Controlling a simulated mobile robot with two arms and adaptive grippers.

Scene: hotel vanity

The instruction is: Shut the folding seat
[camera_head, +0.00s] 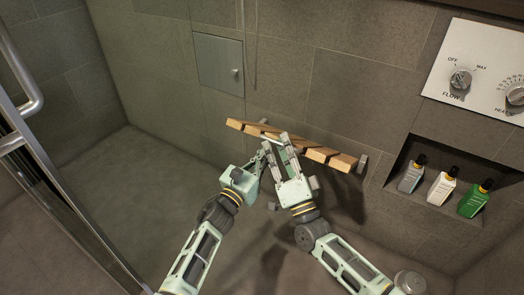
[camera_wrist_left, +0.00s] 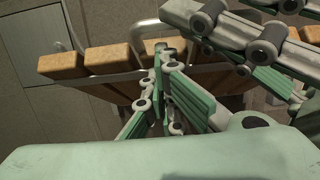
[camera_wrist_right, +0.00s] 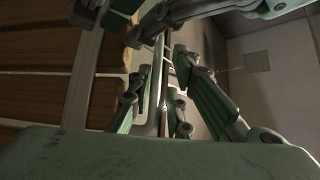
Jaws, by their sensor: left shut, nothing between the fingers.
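The folding seat (camera_head: 333,158) has wooden slats and is mounted on the tiled wall. It shows as a narrow, steeply raised band; its exact angle is hard to tell. My left gripper (camera_head: 262,152) is shut and empty at the seat's front side. In the left wrist view the slats (camera_wrist_left: 108,58) lie just beyond its fingers. My right gripper (camera_head: 279,139) is beside it, close to the seat's middle, with its fingers apart. In the right wrist view a grey metal bar (camera_wrist_right: 158,85) shows between the fingers, with slats (camera_wrist_right: 45,55) to the left. Contact is unclear.
Several bottles (camera_head: 443,188) stand in a wall niche at the right. A control panel (camera_head: 480,70) with dials is above them. A small wall hatch (camera_head: 218,65) is behind the seat's left. A glass door with a metal handle (camera_head: 28,85) is at far left. The floor (camera_head: 110,190) is clear.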

